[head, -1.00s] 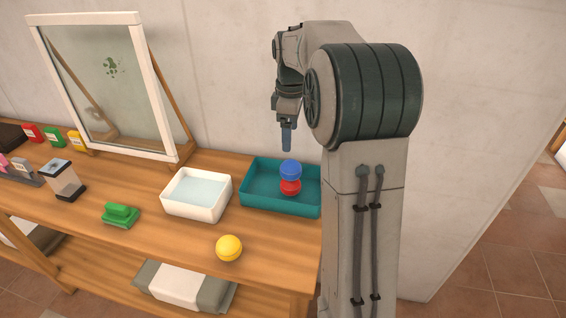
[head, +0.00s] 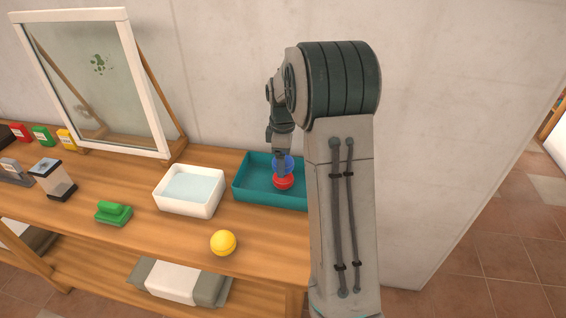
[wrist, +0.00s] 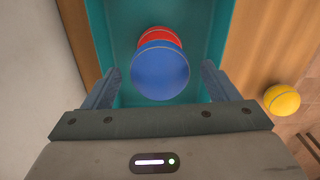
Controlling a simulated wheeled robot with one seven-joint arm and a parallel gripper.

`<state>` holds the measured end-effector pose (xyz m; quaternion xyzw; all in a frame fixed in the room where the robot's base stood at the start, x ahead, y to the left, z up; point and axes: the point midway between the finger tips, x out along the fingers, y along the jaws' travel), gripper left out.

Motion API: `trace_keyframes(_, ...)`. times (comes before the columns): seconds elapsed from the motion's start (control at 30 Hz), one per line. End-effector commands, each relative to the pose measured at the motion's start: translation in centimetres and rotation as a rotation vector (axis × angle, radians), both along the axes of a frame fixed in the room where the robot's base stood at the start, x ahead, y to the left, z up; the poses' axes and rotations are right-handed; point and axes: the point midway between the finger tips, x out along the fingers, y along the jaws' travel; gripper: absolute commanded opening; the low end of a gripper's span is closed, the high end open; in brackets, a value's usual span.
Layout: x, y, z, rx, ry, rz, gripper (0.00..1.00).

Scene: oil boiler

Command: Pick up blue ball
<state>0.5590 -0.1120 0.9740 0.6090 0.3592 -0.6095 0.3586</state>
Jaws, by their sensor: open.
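The blue ball (wrist: 160,72) is in the teal tray, right by the red ball (wrist: 159,37), which it partly covers in the wrist view. In the head view the blue ball (head: 290,161) is mostly hidden behind my gripper (head: 281,170), and the red ball (head: 284,181) shows just below it. In the wrist view my gripper (wrist: 162,88) is open, with one finger to each side of the blue ball and visible gaps between.
The teal tray (head: 243,190) stands at the table's right end. A white water basin (head: 189,207) is left of it. A yellow ball (head: 223,243) lies near the front edge. A green brush-like block (head: 113,212) and a framed glass panel (head: 97,88) are further left.

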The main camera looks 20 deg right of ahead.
Motion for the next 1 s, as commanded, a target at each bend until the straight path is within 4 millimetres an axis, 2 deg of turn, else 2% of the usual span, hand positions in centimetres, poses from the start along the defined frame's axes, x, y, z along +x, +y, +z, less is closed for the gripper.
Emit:
trace_keyframes(0.13,0.0,0.0,-1.6,-0.001,0.000,0.000,0.81)
trace_keyframes(0.4,0.0,0.0,-2.0,0.000,-0.001,0.000,0.81)
trace_keyframes(0.6,0.0,0.0,-2.0,0.000,-0.001,0.000,0.27)
trace_keyframes(0.63,0.0,0.0,-2.0,0.000,-0.001,0.000,0.27)
trace_keyframes(0.67,0.0,0.0,-1.9,-0.001,-0.002,0.000,0.23)
trace_keyframes(1.0,0.1,0.0,-1.4,-0.001,-0.004,0.000,0.23)
